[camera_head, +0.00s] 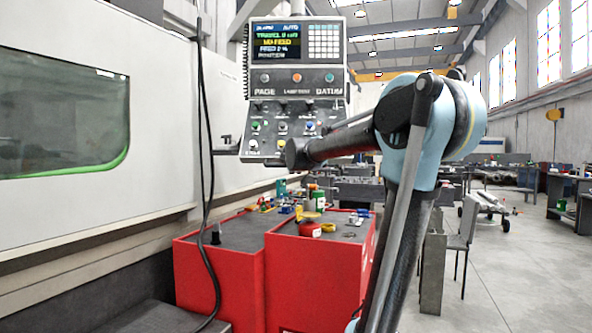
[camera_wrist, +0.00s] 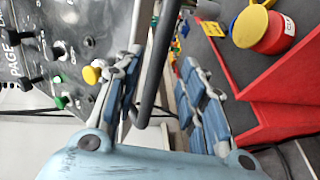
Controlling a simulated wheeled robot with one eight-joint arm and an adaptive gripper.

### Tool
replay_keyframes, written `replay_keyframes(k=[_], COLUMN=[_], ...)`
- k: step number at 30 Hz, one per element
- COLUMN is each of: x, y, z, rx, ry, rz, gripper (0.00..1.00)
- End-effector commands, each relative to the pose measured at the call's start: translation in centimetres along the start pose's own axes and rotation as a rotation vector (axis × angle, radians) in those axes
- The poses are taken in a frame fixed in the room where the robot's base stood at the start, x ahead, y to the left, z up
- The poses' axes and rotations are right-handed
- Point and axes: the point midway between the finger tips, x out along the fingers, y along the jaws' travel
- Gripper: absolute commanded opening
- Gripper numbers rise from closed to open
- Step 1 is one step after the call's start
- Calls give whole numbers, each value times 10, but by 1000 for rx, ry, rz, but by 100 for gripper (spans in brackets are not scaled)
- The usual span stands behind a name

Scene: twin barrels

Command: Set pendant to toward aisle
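The pendant (camera_head: 297,60) is a grey control panel with a lit screen, a keypad and rows of knobs. In the head view it hangs in the middle, with its face towards me. In the wrist view its knob face (camera_wrist: 60,40) shows turned on its side at the left. A dark bar (camera_wrist: 150,85) runs along the pendant's edge in the wrist view. My gripper (camera_wrist: 163,60) is open, with its blue-padded fingers on either side of this bar. I cannot tell if either finger touches it. In the head view my arm crosses the pendant's lower right, and the fingers cannot be made out.
A black cable (camera_head: 207,170) hangs at the left, before the white machine (camera_head: 150,215). The aisle floor (camera_head: 510,270) at the right is mostly clear.

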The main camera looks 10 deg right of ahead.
Motion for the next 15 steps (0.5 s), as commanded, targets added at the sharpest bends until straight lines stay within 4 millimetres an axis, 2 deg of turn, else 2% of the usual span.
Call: replay_keyframes(k=[6,15], x=[-30,-52], y=[-1,-1], z=[0,0], rx=[0,0], ry=[2,1], rz=[0,-1], gripper=[37,37])
